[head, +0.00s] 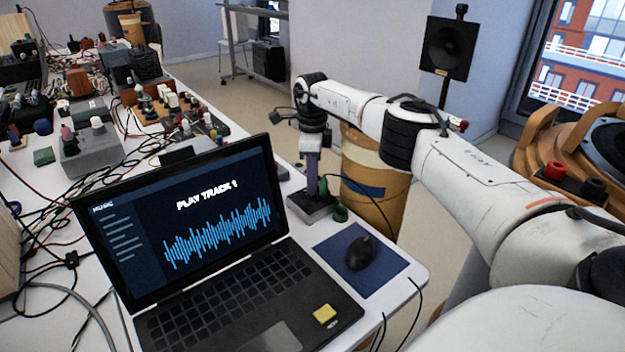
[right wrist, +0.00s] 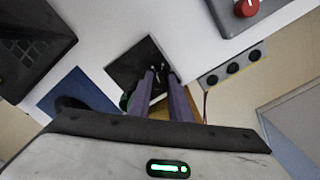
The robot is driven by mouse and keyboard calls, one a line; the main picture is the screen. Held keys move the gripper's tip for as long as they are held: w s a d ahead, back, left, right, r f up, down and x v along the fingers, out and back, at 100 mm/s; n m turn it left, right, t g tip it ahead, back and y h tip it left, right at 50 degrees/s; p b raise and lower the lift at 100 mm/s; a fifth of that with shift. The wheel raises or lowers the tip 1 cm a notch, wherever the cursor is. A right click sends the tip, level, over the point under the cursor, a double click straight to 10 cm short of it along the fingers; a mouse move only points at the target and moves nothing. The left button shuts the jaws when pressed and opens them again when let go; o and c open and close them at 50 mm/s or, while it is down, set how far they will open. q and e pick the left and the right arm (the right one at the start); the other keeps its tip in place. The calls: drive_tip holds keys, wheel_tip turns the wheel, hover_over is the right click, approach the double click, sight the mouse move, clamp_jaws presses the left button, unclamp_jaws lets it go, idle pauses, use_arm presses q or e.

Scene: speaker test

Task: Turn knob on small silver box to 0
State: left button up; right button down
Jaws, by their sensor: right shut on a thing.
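The small silver box (head: 303,206) stands near the right edge of the table, behind the laptop, and looks dark grey here. My right gripper (head: 313,188) points straight down onto it, with purple fingers close together at its top. In the right wrist view, the fingertips (right wrist: 161,75) meet over the dark top of the box (right wrist: 126,68). The gripper is shut on what I take to be the box's knob, which the fingers mostly hide. Its setting cannot be read. My left gripper is not in view.
An open laptop (head: 190,215) reading "PLAY TRACK" stands in front. A mouse (head: 359,253) lies on a blue mat (head: 385,273). A green ring-like thing (head: 340,213) is beside the box. A red knob (right wrist: 246,8) shows on another device. Cables and electronics crowd the left.

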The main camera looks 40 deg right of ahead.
drive_tip(key=c, duration=1.6)
unclamp_jaws()
wheel_tip(320, 180, up, 10)
drive_tip(key=shift+r+p, duration=0.2)
drive_tip(key=shift+p, duration=0.25)
